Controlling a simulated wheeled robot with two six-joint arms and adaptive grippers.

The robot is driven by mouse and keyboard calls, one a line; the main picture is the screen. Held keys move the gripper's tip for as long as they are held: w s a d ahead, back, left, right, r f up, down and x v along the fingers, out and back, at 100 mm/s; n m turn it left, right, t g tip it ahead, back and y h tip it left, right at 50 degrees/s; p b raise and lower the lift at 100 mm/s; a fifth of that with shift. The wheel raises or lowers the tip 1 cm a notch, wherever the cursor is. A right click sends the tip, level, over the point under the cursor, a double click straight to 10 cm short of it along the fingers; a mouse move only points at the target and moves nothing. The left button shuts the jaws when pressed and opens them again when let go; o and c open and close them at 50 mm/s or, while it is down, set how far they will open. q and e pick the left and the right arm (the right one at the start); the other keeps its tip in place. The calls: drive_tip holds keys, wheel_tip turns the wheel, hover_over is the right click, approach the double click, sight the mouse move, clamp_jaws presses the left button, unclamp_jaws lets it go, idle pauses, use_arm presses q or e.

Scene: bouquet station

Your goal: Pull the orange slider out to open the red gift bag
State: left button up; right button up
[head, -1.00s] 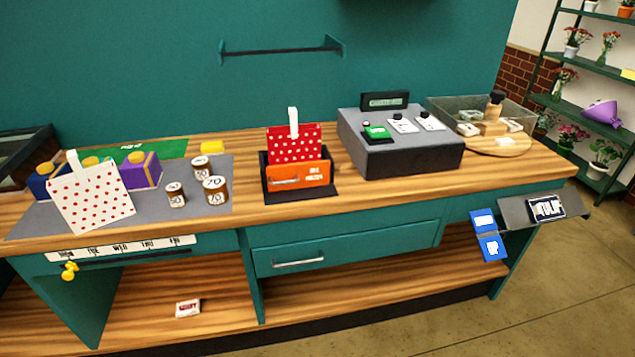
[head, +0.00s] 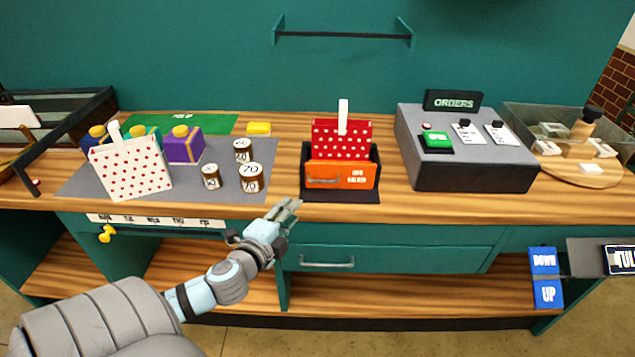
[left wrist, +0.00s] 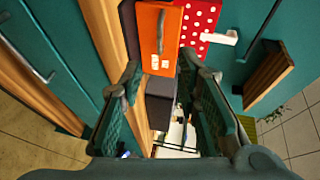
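The red gift bag (head: 342,135) with white dots and a white handle stands upright in a black holder on the counter. The orange slider (head: 341,175), with a bar handle and white lettering, is at the front of that holder, below the bag. In the left wrist view the orange slider (left wrist: 158,38) and red bag (left wrist: 199,22) lie ahead of the fingers. My left gripper (head: 287,209) is in front of the counter edge, left of and below the slider, apart from it. Its fingers (left wrist: 170,100) are spread and empty in the left wrist view. My right gripper is not in view.
A white dotted bag (head: 130,170), gift boxes and several brown-and-white jars (head: 251,178) stand left on a grey mat (head: 92,183). A grey order console (head: 470,165) stands right of the holder. A drawer handle (head: 327,263) sits below the counter edge.

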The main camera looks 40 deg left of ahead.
use_arm(q)
approach(322, 182)
drive_tip(key=w, duration=0.3)
drive_tip(key=x, duration=0.5)
drive_tip(key=shift+s+a+f, duration=0.15)
drive_tip(key=shift+a+f, duration=0.2)
drive_tip(key=shift+w+f+b, duration=0.1)
drive_tip(key=shift+w+b, duration=0.2)
drive_tip(key=shift+w, duration=0.2)
drive_tip(key=shift+w+a+f, duration=0.1)
drive_tip(key=shift+w, duration=0.05)
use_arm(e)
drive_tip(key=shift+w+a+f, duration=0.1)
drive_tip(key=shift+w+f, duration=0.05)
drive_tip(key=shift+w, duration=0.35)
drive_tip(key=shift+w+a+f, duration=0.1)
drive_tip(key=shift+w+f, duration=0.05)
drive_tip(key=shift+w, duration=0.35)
use_arm(q)
clamp_jaws()
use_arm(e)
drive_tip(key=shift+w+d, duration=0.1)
